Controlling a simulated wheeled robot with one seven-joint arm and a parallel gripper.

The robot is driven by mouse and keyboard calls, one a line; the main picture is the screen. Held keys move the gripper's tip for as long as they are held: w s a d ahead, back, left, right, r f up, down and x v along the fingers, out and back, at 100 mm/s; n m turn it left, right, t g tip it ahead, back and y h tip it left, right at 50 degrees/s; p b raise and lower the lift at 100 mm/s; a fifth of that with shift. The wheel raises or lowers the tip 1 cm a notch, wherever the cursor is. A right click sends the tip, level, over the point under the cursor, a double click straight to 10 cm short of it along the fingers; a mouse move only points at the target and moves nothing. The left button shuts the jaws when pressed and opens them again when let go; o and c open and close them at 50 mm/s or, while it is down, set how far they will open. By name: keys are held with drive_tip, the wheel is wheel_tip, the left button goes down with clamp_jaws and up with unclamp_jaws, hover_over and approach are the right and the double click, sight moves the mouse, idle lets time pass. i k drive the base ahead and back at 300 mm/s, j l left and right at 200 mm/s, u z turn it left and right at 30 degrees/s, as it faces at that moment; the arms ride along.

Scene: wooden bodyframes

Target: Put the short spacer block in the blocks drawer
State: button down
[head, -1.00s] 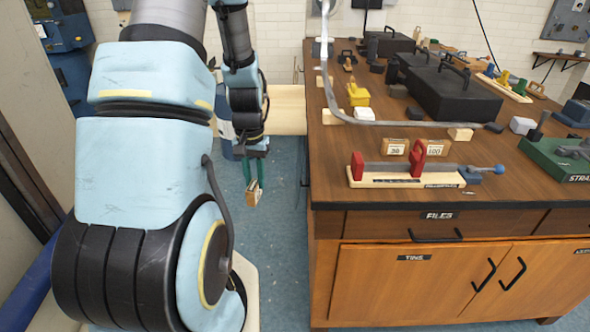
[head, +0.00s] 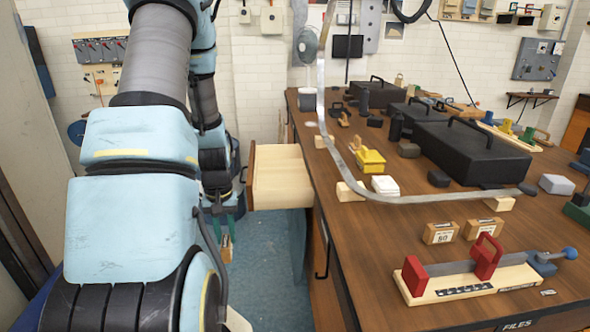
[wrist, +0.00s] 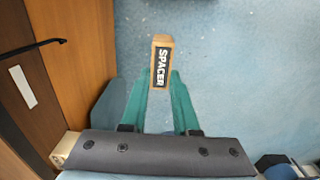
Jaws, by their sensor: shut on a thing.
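The spacer block (wrist: 162,62) is a small wooden block with a black label reading SPACER. It is held at the tips of the green fingers of my gripper (wrist: 161,82) in the wrist view. In the head view the block (head: 227,250) hangs below my gripper (head: 226,238), above the blue floor. An open, pale wooden drawer (head: 280,178) juts left from the far part of the bench's left side. My gripper is nearer to me than the drawer and lower in the picture. The drawer's label is not visible, and it looks empty.
The wooden bench (head: 370,262) fills the right side. On it are a bent metal strip (head: 375,207), a yellow item (head: 370,160), black cases (head: 470,148) and a red-ended clamp fixture (head: 470,275). Open floor (head: 275,270) lies between my arm and the bench.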

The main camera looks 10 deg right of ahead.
sight(275, 179)
drive_tip(key=i+j+z, duration=0.35)
drive_tip(key=i+j, duration=1.05)
drive_tip(key=i, duration=0.15)
